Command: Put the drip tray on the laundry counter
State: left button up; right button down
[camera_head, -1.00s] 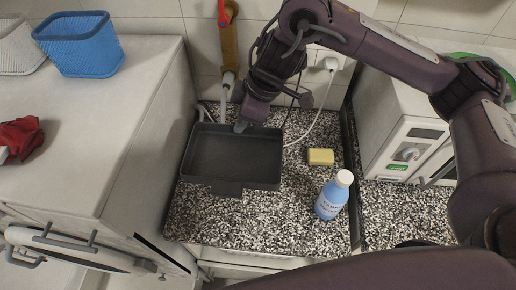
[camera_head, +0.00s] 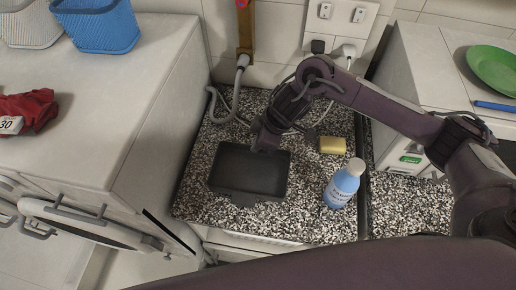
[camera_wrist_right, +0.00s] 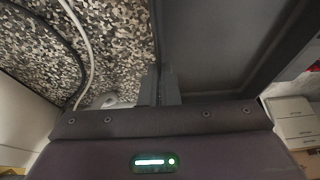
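The drip tray (camera_head: 248,172) is a dark grey shallow rectangular pan with a short tab at its near side. It is empty and lies level at or just above the speckled laundry counter (camera_head: 290,215); I cannot tell whether it fully touches. My right gripper (camera_head: 266,146) is at the tray's back wall, near its right corner. In the right wrist view, the fingers (camera_wrist_right: 160,86) are close together with the tray's wall (camera_wrist_right: 158,35) between them. My left gripper is not in view.
A yellow sponge (camera_head: 332,145) and a blue bottle with a white cap (camera_head: 344,184) stand right of the tray. A white appliance (camera_head: 150,110) borders the counter on the left. A hose and cables (camera_head: 236,95) lie behind. Bare counter shows in front.

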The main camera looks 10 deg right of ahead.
aim_at(258, 152)
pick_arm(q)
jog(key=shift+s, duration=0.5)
pick_arm(e)
jog(key=shift+f, duration=1.75)
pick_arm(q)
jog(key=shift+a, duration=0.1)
pick_arm(e)
jog(key=shift+f, duration=0.1)
jog(key=c, duration=1.7)
grip_release()
jog(key=shift+r, duration=0.25)
jog(key=b+v, duration=0.1)
jog(key=v, duration=1)
jog(key=shift+d+r, duration=0.1)
jog(key=shift+r, duration=0.1)
jog(key=shift+d+r, duration=0.1)
jog(key=shift+r, duration=0.1)
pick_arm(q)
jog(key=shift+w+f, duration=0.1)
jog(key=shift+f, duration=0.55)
